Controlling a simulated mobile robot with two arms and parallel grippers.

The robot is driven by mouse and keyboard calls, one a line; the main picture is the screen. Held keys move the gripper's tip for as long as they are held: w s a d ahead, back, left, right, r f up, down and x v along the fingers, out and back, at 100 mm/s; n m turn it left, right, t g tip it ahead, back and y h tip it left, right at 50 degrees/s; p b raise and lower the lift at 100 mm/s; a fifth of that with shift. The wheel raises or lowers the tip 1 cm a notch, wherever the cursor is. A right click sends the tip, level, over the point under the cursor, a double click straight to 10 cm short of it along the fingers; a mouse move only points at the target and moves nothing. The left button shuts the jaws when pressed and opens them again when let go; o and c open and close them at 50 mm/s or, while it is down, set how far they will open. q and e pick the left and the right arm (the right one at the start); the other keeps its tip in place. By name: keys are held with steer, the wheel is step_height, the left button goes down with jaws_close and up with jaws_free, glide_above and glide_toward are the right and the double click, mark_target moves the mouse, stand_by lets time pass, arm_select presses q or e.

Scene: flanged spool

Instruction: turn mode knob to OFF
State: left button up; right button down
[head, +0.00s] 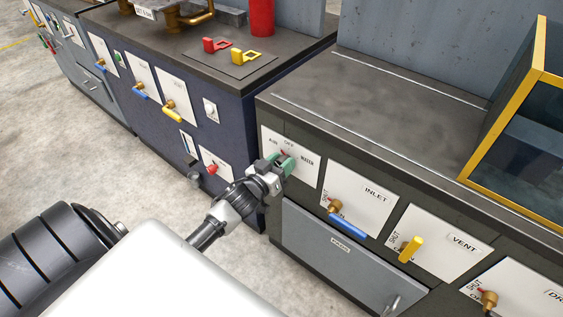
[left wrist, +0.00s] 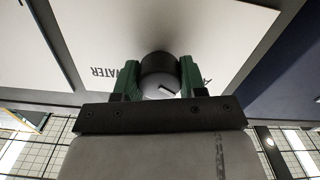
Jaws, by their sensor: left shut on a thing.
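The mode knob (left wrist: 158,68) is dark and round, on a white plate (head: 306,167) marked AIR, OFF and WATER on the front of the grey cabinet. My left gripper (head: 280,163) is at this plate, its green fingers shut on the knob. In the left wrist view one finger is on each side of the knob, and the plate's lettering appears upside down. A small red mark shows beside the fingers just below OFF in the head view, but the fingers hide most of the knob, so its exact setting is unclear. My right gripper is not in view.
To the right on the same front are a blue INLET handle (head: 347,225) and a yellow VENT handle (head: 410,249). A drawer (head: 330,262) lies below. A dark blue cabinet (head: 228,128) with more valves and a red knob (head: 212,169) stands to the left.

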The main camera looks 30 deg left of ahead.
arm_select(q)
steer(key=m+p, duration=0.1)
steer(key=m, duration=0.3)
steer(key=shift+d, duration=0.1)
steer(key=m+p, duration=0.1)
steer(key=m, duration=0.2)
steer(key=shift+m, duration=0.4)
steer(key=shift+d+f+m, duration=0.1)
steer(key=shift+m, duration=1.7)
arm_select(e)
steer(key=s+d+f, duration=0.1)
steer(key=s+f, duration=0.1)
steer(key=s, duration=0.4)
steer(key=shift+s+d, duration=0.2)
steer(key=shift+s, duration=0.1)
arm_select(q)
steer(key=o, duration=0.9)
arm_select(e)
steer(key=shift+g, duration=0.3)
arm_select(q)
steer(key=shift+o, duration=0.2)
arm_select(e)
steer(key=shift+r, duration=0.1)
